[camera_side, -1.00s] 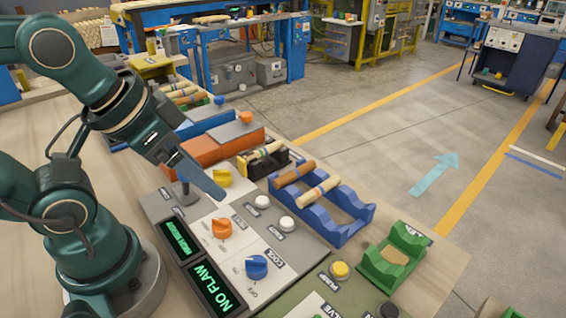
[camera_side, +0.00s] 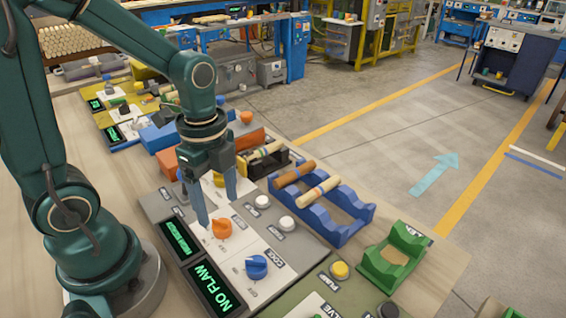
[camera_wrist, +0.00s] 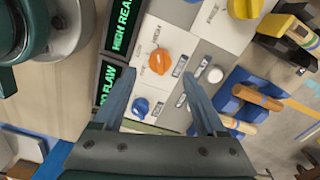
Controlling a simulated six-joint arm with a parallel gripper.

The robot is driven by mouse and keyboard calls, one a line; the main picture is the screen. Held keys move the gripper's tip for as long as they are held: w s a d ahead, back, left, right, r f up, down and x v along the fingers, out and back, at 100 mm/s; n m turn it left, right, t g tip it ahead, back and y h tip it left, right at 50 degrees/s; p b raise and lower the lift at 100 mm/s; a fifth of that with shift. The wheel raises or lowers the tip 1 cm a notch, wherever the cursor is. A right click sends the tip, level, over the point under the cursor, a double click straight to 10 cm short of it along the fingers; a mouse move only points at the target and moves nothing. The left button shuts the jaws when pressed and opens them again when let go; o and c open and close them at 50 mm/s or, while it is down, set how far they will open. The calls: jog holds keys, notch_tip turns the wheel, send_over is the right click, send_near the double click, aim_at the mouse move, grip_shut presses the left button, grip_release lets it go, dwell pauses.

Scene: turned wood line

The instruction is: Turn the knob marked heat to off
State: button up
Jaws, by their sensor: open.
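The orange knob (camera_side: 221,228) sits on a white panel, with a small label beside it that seems to read heat. It also shows in the wrist view (camera_wrist: 160,62), between and just beyond my fingertips. Which mark it points at is too small to tell. My gripper (camera_side: 217,210) is open and empty, pointing down above the panel near the orange knob, apart from it as far as I can see. Both fingers show in the wrist view (camera_wrist: 160,78). The blue knob (camera_side: 256,266), labelled cool, is nearer the front. A yellow knob (camera_wrist: 245,8) lies on the other side.
Two green-lettered displays, one reading NO FLAW (camera_side: 214,287), lie left of the knobs. White buttons (camera_side: 287,223) lie to the right. A blue rack (camera_side: 340,225) holds turned wood pieces, and a green cradle (camera_side: 390,265) stands beyond. A yellow button (camera_side: 340,270) is at front.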

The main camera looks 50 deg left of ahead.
aim_at(221, 221)
jog(key=shift+f, duration=2.45)
jog(key=shift+c, duration=0.3)
grip_shut()
